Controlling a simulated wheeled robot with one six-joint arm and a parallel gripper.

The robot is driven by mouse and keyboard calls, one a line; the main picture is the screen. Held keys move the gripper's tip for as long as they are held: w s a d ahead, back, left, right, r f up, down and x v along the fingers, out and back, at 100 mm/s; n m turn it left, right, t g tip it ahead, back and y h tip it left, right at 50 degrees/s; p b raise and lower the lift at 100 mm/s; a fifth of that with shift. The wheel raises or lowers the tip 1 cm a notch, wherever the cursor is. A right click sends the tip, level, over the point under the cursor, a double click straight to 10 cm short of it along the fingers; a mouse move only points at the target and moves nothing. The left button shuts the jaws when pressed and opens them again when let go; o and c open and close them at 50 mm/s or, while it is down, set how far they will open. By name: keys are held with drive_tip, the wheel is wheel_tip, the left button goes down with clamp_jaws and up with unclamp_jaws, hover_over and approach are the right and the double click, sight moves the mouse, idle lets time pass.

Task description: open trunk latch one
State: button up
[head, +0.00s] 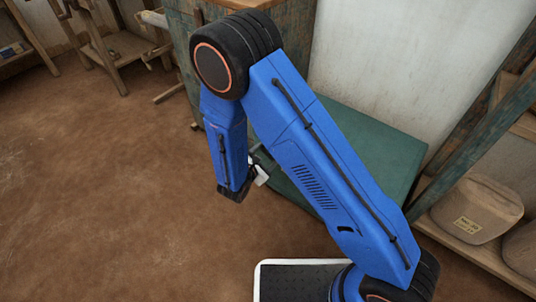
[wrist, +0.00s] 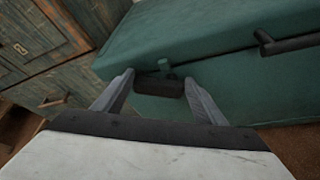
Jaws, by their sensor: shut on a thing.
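The green trunk (head: 375,140) stands against the pale wall in the head view, partly behind my arm. In the wrist view its lid and front (wrist: 215,35) fill the upper part, with a dark seam between them. A dark latch (wrist: 160,86) sits on the front at the seam, with a small green tab above it. My gripper (wrist: 158,83) is shut on this latch, one finger on each side. In the head view the jaws are mostly hidden behind my blue arm. The lid looks closed along the visible seam.
A dark bar handle (wrist: 288,43) sticks out of the trunk front, right of the latch. A weathered wooden cabinet with drawers (wrist: 40,48) stands close on the left. A shelf holds a labelled sack (head: 475,208) at right. Brown floor (head: 110,200) is open at left.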

drive_tip(key=n, duration=0.1)
drive_tip(key=n+g+h, duration=0.1)
drive_tip(key=a+n, duration=0.1)
drive_tip(key=shift+w+f+n+g+h, duration=0.3)
drive_tip(key=shift+w+f, duration=0.05)
idle(0.6)
drive_tip(key=o, duration=1.1)
drive_tip(key=shift+a, duration=0.1)
drive_tip(key=v, duration=1.7)
drive_tip(key=shift+a, duration=0.3)
